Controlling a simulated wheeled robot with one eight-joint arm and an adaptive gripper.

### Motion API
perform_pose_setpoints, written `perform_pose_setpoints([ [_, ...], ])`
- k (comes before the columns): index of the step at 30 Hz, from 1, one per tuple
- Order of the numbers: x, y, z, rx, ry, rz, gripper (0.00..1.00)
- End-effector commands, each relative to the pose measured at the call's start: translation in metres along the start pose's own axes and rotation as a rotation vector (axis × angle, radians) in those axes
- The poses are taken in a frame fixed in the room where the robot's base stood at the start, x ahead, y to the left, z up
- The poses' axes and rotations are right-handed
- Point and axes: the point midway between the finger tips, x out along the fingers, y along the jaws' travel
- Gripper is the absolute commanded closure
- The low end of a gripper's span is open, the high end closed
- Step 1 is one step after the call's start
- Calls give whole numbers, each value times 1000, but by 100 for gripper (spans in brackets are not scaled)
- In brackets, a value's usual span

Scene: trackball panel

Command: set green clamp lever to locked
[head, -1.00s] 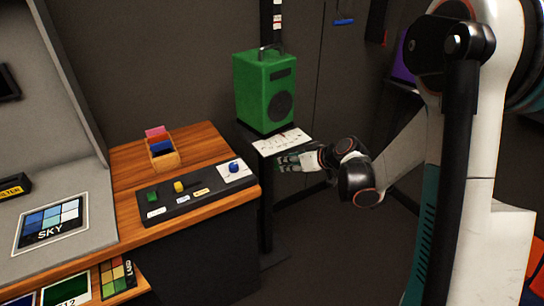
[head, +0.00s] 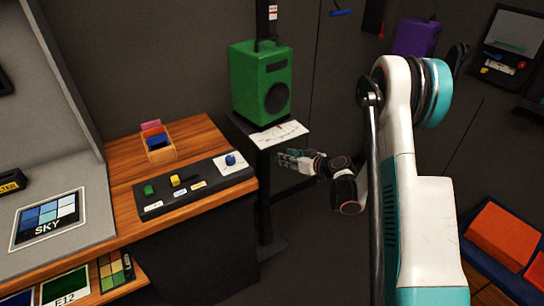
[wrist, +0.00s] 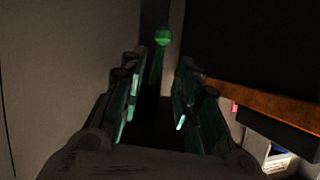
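A green ball knob (wrist: 162,36) on a thin green stem shows in the wrist view, straight ahead of my gripper (wrist: 161,66). It appears between and just beyond the fingertips, with no visible contact. Its setting cannot be told. I cannot pick the lever out in the head view. There my gripper (head: 279,158) points left, just below the top of a black stand, near its post. The teal fingers are spread apart and empty.
A green speaker-like box (head: 260,82) stands on the stand, behind a white scale card (head: 279,134). Left is a wooden desk (head: 190,134) with a black control panel (head: 196,194). Its edge also shows right in the wrist view (wrist: 262,103). An orange box (head: 503,235) lies at right.

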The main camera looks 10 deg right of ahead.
Motion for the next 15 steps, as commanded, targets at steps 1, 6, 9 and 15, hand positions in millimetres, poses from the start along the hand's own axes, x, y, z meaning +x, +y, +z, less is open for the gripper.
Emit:
perform_pose_setpoints([
  [1, 13, 0, 3, -1, 0, -2, 70],
  [6, 46, -1, 3, -2, -1, -2, 70],
  [9, 64, 0, 3, 0, -1, -2, 70],
  [15, 89, 0, 2, 0, -1, 0, 70],
])
